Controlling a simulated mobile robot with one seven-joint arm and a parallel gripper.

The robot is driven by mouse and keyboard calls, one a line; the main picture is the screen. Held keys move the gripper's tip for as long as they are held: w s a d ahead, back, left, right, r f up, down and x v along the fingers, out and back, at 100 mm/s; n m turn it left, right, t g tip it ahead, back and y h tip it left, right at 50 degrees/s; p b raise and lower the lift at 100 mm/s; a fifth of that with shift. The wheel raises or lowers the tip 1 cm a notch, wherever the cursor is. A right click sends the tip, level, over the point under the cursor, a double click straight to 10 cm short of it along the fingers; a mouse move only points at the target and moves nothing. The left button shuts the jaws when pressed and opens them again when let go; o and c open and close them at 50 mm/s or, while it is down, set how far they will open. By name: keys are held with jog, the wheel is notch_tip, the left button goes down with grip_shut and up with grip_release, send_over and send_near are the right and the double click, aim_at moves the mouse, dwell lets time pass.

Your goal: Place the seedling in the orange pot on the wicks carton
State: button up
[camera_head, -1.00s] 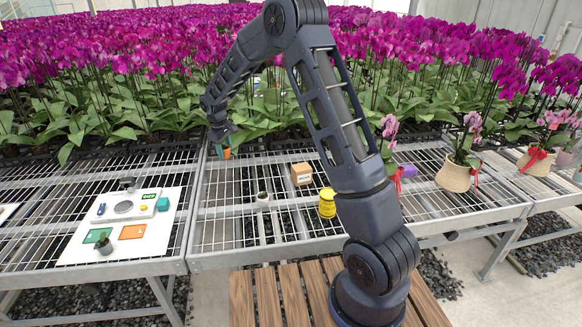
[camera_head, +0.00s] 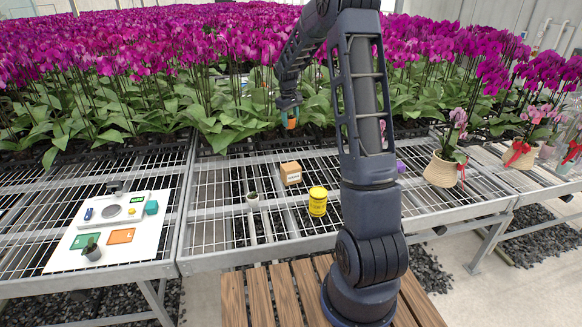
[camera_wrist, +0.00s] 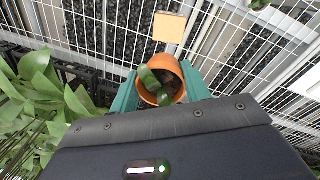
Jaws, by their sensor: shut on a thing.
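My gripper (camera_head: 289,108) is shut on the orange pot (camera_wrist: 163,72), its teal fingers on either side of the rim in the wrist view. The pot holds a seedling with green leaves (camera_wrist: 153,88). The pot also shows in the head view (camera_head: 292,123), small and held in the air above the back of the bench. The wicks carton (camera_head: 291,173) is a small tan box on the wire bench, below and nearer than the pot. In the wrist view the carton (camera_wrist: 169,27) is ahead of the pot and apart from it.
A yellow tin (camera_head: 318,201) stands right of the carton, and a small white pot (camera_head: 252,198) stands to its left. A white board (camera_head: 70,250) with mats and another plant pot lies on the left bench. Dense orchids fill the back.

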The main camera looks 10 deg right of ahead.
jog(key=shift+d+f, duration=0.2)
jog(key=shift+f, duration=0.2)
notch_tip(320, 180, down, 19)
jog(key=shift+f, duration=0.1)
jog(key=shift+f, duration=0.1)
dwell(0.3)
jog(key=o, duration=1)
